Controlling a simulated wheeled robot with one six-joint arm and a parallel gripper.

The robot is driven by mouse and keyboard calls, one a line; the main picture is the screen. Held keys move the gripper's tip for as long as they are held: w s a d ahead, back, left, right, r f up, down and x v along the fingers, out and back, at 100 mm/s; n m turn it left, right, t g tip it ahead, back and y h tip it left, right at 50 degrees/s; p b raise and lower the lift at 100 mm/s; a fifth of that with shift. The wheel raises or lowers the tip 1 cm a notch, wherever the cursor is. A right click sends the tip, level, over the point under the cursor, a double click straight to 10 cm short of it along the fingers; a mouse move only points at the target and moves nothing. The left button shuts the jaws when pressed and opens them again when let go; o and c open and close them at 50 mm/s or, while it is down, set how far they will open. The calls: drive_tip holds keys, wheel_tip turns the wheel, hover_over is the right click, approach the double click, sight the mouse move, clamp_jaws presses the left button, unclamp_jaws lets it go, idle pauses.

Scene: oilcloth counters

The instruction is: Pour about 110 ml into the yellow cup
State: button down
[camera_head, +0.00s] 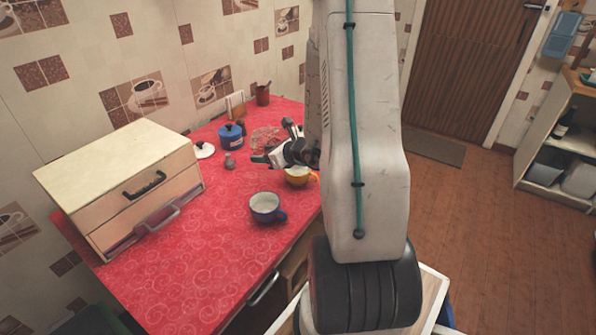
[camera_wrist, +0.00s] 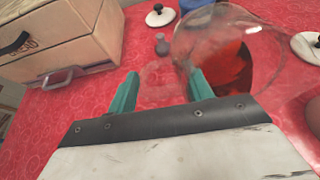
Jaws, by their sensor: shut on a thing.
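A clear glass jug (camera_wrist: 215,40) with red liquid inside fills the upper right of the wrist view. My gripper (camera_wrist: 161,90) is shut on it, with its teal fingers spread to either side of what looks like the clear handle. In the head view the jug (camera_head: 266,138) is faint, just behind my gripper (camera_head: 262,159). The yellow cup (camera_head: 298,178) stands on the red counter just below and right of my gripper, partly hidden by it. I cannot tell the cup's contents, the jug's exact tilt, or any stream.
A blue-grey cup (camera_head: 266,209) stands nearer the front edge. A blue pot (camera_head: 230,137), white lid (camera_head: 204,151) and small grey shaker (camera_head: 229,163) stand behind. A drawer box (camera_head: 125,175) is on the left. The front-left red counter (camera_head: 170,285) is clear.

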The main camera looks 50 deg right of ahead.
drive_tip(key=shift+s+d+r+t, duration=0.15)
drive_tip(key=shift+r+t, duration=0.1)
drive_tip(key=shift+t, duration=0.35)
drive_tip(key=shift+s+p, duration=0.1)
drive_tip(key=shift+p, duration=0.2)
drive_tip(key=shift+s+r+t, duration=0.1)
drive_tip(key=shift+s+t, duration=0.2)
drive_tip(key=shift+s+r+t+p, duration=0.25)
drive_tip(key=shift+t+p, duration=0.25)
drive_tip(key=shift+p, duration=0.25)
idle(0.4)
drive_tip(key=shift+s+f+t+p, duration=0.2)
drive_tip(key=shift+f+t+p, duration=0.1)
drive_tip(key=shift+t+p, duration=0.15)
idle(0.4)
drive_tip(key=shift+r, duration=0.1)
